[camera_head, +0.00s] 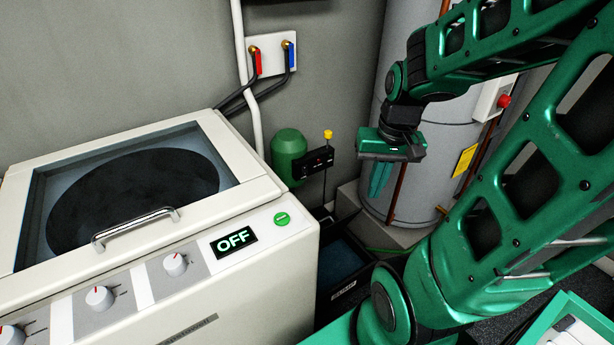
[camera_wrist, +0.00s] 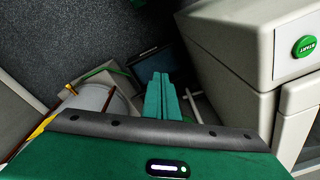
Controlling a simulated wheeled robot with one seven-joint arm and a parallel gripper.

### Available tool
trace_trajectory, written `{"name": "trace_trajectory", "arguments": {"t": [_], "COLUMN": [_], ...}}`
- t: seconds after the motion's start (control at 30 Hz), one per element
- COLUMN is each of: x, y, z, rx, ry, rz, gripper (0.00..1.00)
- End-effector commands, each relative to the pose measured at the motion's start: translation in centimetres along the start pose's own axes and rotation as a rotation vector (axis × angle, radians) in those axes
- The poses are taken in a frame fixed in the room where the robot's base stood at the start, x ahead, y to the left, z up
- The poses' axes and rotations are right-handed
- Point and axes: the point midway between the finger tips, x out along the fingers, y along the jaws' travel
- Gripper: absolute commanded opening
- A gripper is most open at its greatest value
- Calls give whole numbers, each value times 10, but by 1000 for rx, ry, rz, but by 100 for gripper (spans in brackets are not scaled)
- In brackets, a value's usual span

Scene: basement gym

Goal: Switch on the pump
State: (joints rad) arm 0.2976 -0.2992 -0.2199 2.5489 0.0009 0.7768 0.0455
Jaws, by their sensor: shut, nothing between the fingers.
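The pump (camera_head: 288,150) appears to be the green rounded body against the wall, behind the white machine. A black box (camera_head: 317,161) is at its right side, and a yellow knob (camera_head: 327,134) stands on a thin stem above it. Any marking on the box is too small to read. My gripper (camera_head: 378,187) is shut and empty, pointing down to the right of the pump and apart from it, in front of the grey tank. In the wrist view, the green fingers (camera_wrist: 160,96) are together. I cannot make out the pump there.
A white top-loading machine (camera_head: 272,260) with an OFF display and a green button (camera_head: 282,218) fills the left. A dark bin (camera_head: 348,262) stands on the floor beside it. The grey tank (camera_head: 440,150), with a red button (camera_head: 504,101) near it, is behind my arm.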

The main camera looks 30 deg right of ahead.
Motion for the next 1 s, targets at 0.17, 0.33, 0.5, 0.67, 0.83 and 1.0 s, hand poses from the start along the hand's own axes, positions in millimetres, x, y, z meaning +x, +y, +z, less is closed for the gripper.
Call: {"name": "trace_trajectory", "arguments": {"t": [0.17,0.33,0.5,0.67,0.83,1.0], "x": [46,87,125,157,187,211], "y": [-27,-54,-77,-91,-92,-81], "z": [-52,-95,-134,-167,-200,-223], "rx": [37,107,221,370,571,765], "ry": [66,131,193,250,311,365], "rz": [-93,-213,-350,-483,-616,-712], "gripper": [0,0,0,0,0,0]}}
